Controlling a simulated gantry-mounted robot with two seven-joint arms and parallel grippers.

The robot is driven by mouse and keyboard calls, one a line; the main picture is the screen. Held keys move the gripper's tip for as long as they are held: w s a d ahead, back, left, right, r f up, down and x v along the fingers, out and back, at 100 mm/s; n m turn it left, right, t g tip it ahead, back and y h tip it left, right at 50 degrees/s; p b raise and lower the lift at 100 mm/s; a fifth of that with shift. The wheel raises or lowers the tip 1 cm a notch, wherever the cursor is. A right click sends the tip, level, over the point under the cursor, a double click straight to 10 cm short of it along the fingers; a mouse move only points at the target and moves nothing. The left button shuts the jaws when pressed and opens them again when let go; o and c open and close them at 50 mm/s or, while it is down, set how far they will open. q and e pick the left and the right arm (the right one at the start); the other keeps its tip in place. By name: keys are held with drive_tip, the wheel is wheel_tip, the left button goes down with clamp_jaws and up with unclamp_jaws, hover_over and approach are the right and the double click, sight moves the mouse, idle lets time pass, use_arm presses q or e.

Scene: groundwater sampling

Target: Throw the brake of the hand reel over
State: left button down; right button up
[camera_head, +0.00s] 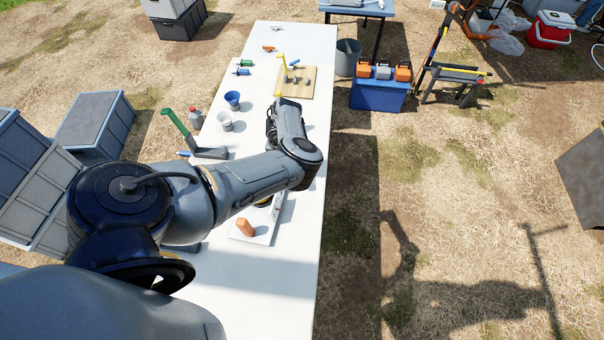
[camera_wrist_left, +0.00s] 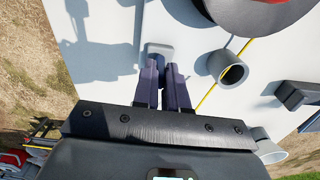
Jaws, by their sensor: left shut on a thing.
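In the left wrist view my left gripper (camera_wrist_left: 163,72) is shut on a small grey tab (camera_wrist_left: 160,48), which looks like the brake lever of the hand reel. The reel's dark and reddish round drum (camera_wrist_left: 265,8) shows at the top right of that view. A yellow line (camera_wrist_left: 208,97) runs past a grey ring (camera_wrist_left: 233,73) beside the gripper. In the head view my arm covers most of the reel and the gripper. A pale base plate (camera_head: 262,238) with an orange-brown grip (camera_head: 245,227) shows below the arm. My right gripper is not in view.
Grey crates (camera_head: 97,122) stand left, a blue box (camera_head: 379,93) right. The table's front part is clear.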

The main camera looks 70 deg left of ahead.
use_arm(q)
drive_tip(key=shift+s+a, duration=0.15)
idle(0.6)
drive_tip(key=shift+s+p, duration=0.15)
drive_tip(key=shift+p, duration=0.4)
drive_tip(key=c, duration=1.1)
unclamp_jaws()
drive_tip(key=r+p, duration=0.1)
drive_tip(key=r, duration=0.6)
drive_tip(key=r+p, duration=0.1)
drive_tip(key=r, duration=0.2)
drive_tip(key=shift+s+a+r+p, duration=0.25)
drive_tip(key=shift+s+r+p, duration=0.05)
drive_tip(key=shift+r, duration=0.05)
